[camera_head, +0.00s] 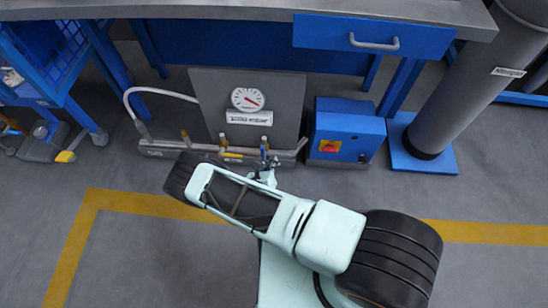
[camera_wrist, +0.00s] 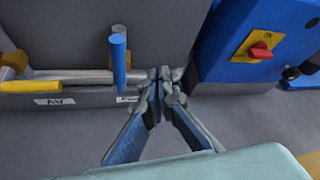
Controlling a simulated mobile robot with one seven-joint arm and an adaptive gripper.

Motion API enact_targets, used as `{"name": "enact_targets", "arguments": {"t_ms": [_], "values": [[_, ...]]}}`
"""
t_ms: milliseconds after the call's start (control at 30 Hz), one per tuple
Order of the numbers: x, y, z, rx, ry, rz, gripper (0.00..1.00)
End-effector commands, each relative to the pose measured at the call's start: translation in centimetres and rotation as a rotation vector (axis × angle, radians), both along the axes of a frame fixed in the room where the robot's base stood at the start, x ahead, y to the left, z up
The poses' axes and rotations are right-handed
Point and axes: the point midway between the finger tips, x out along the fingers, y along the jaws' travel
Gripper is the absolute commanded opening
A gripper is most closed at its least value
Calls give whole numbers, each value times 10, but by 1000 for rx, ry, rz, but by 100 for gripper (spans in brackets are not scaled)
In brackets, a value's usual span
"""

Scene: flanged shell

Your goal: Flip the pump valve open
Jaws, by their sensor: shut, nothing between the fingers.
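The pump valve's blue lever (camera_wrist: 118,60) stands upright across the horizontal metal pipe in the wrist view. It also shows small in the head view (camera_head: 263,150). A label (camera_wrist: 127,99) below it is partly hidden by my gripper (camera_wrist: 158,88). My gripper is shut and empty, its fingertips just right of the blue lever, with a gap between them in the picture; depth is hard to judge. In the head view my gripper (camera_head: 267,172) is small and partly hidden by my arm, close in front of the blue lever.
A yellow lever (camera_wrist: 17,87) lies along the pipe to the left, above a label reading "Air" (camera_wrist: 54,101). A blue box with a red switch (camera_wrist: 260,51) stands close on the right. A gauge (camera_head: 247,99) is on the grey panel behind. A grey column (camera_head: 472,80) stands farther right.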

Motion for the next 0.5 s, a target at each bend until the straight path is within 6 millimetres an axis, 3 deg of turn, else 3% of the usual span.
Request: {"name": "enact_targets", "arguments": {"t_ms": [200, 500], "values": [[-43, 30, 1, 3, 3, 4, 0], [-70, 45, 0, 0, 3, 1, 0]]}}
